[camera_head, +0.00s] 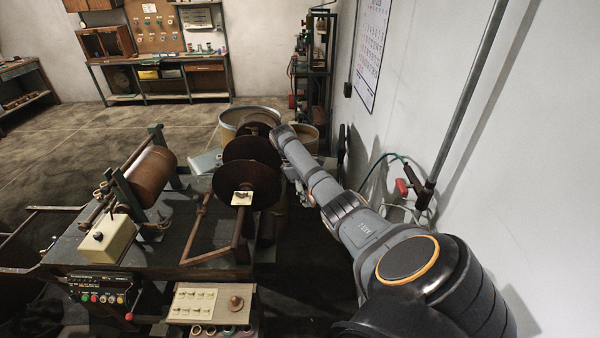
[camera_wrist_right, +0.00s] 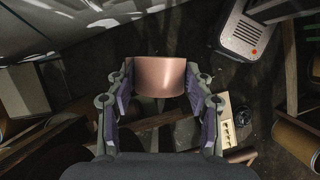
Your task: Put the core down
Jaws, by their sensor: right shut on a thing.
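The core (camera_wrist_right: 160,77), a short smooth pinkish-brown cylinder, is between the fingers of my right gripper (camera_wrist_right: 160,88) in the right wrist view. The gripper is shut on it, with a finger at each side. The core is held over dark ground, with no surface seen touching it. In the head view my right arm reaches forward along the wall. Its far end is beside the brown discs, and I cannot make out the fingers or the core there. My left gripper is not in view.
A winding machine with a brown roll (camera_head: 152,172) stands at left. Large brown discs (camera_head: 250,160) are close left of my right arm. Round bins (camera_head: 232,118) stand behind them. The white wall (camera_head: 500,150) bounds the right.

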